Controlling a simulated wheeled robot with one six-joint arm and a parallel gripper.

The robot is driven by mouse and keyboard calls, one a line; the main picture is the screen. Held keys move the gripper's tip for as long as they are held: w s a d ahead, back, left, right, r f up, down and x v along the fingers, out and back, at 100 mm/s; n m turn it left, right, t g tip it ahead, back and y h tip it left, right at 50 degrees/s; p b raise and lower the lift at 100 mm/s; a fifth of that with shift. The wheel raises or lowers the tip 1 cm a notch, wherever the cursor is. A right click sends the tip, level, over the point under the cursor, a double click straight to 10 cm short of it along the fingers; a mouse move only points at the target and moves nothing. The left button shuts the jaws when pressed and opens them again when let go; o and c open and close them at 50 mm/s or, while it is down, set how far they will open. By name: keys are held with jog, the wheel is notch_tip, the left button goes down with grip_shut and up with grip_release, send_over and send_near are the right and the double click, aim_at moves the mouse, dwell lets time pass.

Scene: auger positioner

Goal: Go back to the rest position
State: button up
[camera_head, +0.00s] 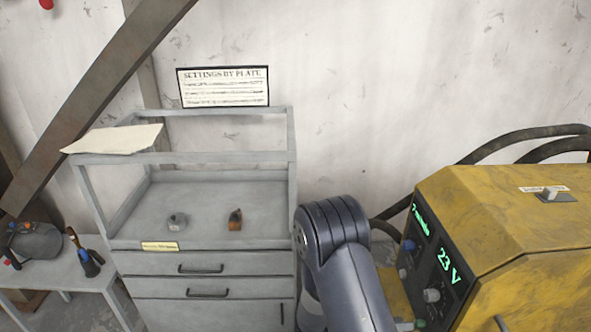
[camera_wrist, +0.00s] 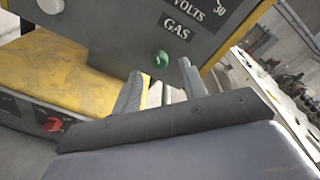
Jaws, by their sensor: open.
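My gripper (camera_wrist: 160,95) shows in the wrist view with its two fingers apart and nothing between them. It is in front of the yellow machine's dark panel, just below a green knob (camera_wrist: 161,59) near the GAS label. I cannot tell whether the fingertips touch the panel. In the head view my arm reaches down beside the yellow machine (camera_head: 520,215), and the gripper itself is hidden. The machine's display (camera_head: 447,259) reads 23 V.
A grey cabinet (camera_head: 215,245) stands left of my arm, with two small parts (camera_head: 235,220) on its shelf. A low bench (camera_head: 60,275) with tools is at far left. Dark hoses (camera_head: 520,140) run behind the machine. A red knob (camera_wrist: 53,124) sits low on the machine.

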aim_at(416, 326)
jog(key=d, duration=0.3)
jog(key=shift+d+p, duration=0.1)
jog(key=shift+p, duration=0.3)
jog(key=m+b, duration=0.1)
jog(key=m, duration=0.3)
jog(key=m+t+b, duration=0.1)
jog(key=m+b, duration=0.1)
jog(key=m, duration=0.2)
jog(key=m+b, duration=0.1)
jog(key=m, duration=0.4)
jog(key=shift+s+f+t+h+b, duration=0.15)
jog(key=shift+f+t+h+b, duration=0.15)
jog(key=shift+m, duration=2)
jog(key=shift+s, duration=0.1)
